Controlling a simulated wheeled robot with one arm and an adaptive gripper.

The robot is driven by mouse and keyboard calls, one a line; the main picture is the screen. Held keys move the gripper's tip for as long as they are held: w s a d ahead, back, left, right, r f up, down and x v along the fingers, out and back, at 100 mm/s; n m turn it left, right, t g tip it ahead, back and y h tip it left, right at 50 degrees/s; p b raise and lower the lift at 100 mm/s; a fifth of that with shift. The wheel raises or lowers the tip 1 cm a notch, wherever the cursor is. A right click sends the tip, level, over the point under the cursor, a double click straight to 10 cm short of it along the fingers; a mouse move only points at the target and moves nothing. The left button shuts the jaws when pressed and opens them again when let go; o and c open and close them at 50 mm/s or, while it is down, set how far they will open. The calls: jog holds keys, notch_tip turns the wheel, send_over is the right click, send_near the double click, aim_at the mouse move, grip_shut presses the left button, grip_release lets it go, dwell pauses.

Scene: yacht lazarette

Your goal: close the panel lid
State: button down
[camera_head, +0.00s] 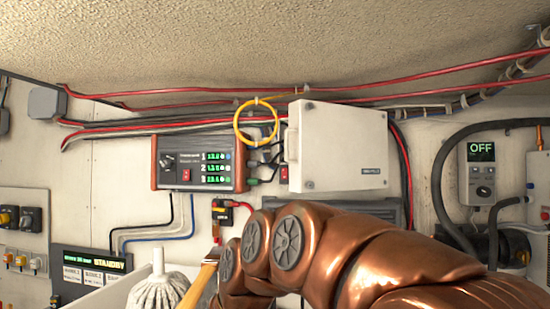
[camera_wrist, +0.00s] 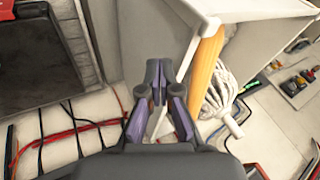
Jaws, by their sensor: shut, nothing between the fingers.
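The white panel box (camera_head: 350,125) is on the back wall, right of the middle in the head view. Its lid shows as a pale, flat face with a small dark label (camera_head: 374,171) low on the right. A small pale handle or latch shows at its left edge. I cannot tell from this angle how far the lid stands from the box. My copper arm rises below the box in the head view, and my gripper is hidden there. In the wrist view my gripper (camera_wrist: 157,75) is shut and empty, in front of a pale surface. No contact with the lid is visible.
A charger unit (camera_head: 199,163) with green digits is left of the box. A yellow cable loop (camera_head: 256,122) hangs by the box's left edge. A white mop (camera_head: 158,291) stands lower left; it also shows in the wrist view (camera_wrist: 215,98). Red cables run above.

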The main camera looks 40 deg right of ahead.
jog(key=w+d+r+m+t+h+b, duration=0.1)
jog(key=w+d+r+m+t+b, duration=0.15)
jog(key=d+r, duration=0.55)
jog(key=w+d+r+m+t+h+b, duration=0.1)
jog(key=w+d+r+m+t, duration=0.2)
jog(key=r, duration=0.8)
jog(key=s+d+r+m+t+h+b, duration=0.25)
jog(key=s+d+r, duration=0.2)
jog(key=r, duration=0.35)
jog(key=s+d+r+m+t+h+b, duration=0.1)
jog(key=s+d+r+m+t, duration=0.25)
jog(key=d+r, duration=0.4)
jog(key=a+r+p+x, duration=0.1)
jog(key=a+p+x, duration=0.1)
jog(key=x, duration=1)
jog(key=shift+w+m+p, duration=0.35)
jog(key=shift+w, duration=0.3)
jog(key=shift+a+r, duration=0.1)
